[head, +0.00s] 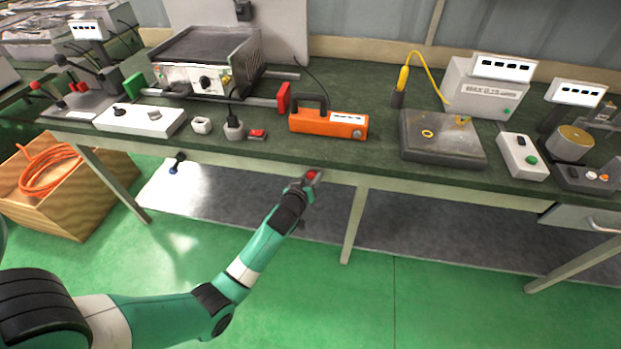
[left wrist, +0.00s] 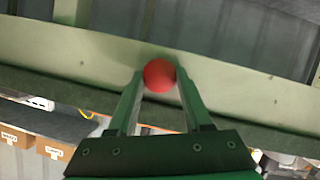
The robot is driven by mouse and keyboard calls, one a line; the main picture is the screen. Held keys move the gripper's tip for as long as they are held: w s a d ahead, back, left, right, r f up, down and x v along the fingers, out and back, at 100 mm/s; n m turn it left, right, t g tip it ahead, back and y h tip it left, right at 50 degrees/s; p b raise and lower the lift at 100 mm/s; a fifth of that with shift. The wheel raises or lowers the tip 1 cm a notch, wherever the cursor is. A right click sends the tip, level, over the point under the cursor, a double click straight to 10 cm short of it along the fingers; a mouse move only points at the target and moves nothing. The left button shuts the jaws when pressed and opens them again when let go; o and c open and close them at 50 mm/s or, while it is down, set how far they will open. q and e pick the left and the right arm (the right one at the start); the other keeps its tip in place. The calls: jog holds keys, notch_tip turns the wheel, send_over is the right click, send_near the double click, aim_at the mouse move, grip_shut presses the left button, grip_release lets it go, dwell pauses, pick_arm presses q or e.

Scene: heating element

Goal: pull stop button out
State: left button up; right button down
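The stop button, a round red knob (left wrist: 159,75), sits at the front edge of the workbench. In the head view it shows as a small red spot (head: 311,174) at the end of my left arm. My left gripper (left wrist: 160,78) has one finger on each side of the knob, and both fingertips appear to touch it. The button's base and shaft are hidden. My right gripper is in neither view.
The green workbench (head: 380,165) holds an orange device (head: 328,122) with a handle, a grey plate (head: 440,138) and a white control box (head: 523,155). A lower shelf (head: 420,235) runs beneath. A wooden crate (head: 70,215) stands on the floor at left.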

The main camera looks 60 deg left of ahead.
pick_arm(q)
grip_shut()
dwell(0.9)
